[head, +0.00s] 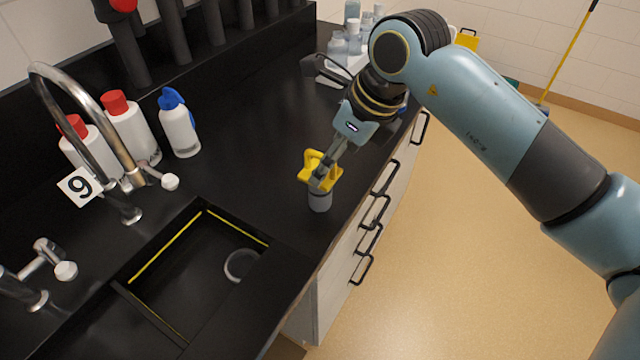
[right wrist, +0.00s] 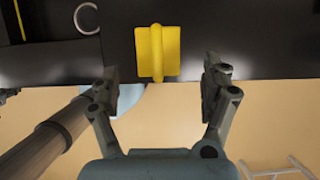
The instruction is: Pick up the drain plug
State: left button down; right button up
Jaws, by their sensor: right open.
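The drain plug (head: 319,201) stands upright on the black worktop, to the right of the sink and near the front edge. It has a yellow handle above a grey round body. In the right wrist view its yellow handle (right wrist: 158,50) shows ahead of my right gripper (right wrist: 160,76), between the two spread fingers, with a gap on each side. My right gripper (head: 326,172) is open and comes down over the handle in the head view, partly covering it. My left gripper is out of view.
The black sink (head: 165,262) with a round drain (head: 240,265) lies to the left. A tray with clear bottles (head: 345,45) is farther back. Drawer handles (head: 375,212) project from the front.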

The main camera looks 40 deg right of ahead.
jog(key=p+x, duration=0.1)
jog(key=x, duration=0.5)
jog(key=shift+w+a+f+p, duration=0.15)
jog(key=shift+w+a+p, duration=0.05)
jog(key=shift+p, duration=0.1)
jog(key=c, duration=1.5)
jog(key=shift+r, duration=0.55)
jog(key=v, duration=0.1)
jog(key=b+v, duration=0.1)
jog(key=v, duration=0.1)
jog(key=shift+w+d+r, duration=0.2)
jog(key=shift+r, duration=0.05)
jog(key=s+d+r+b, duration=0.1)
jog(key=s+d+r, duration=0.5)
jog(key=s+d, duration=0.1)
jog(key=shift+s+r, duration=0.35)
jog(key=shift+s, duration=0.25)
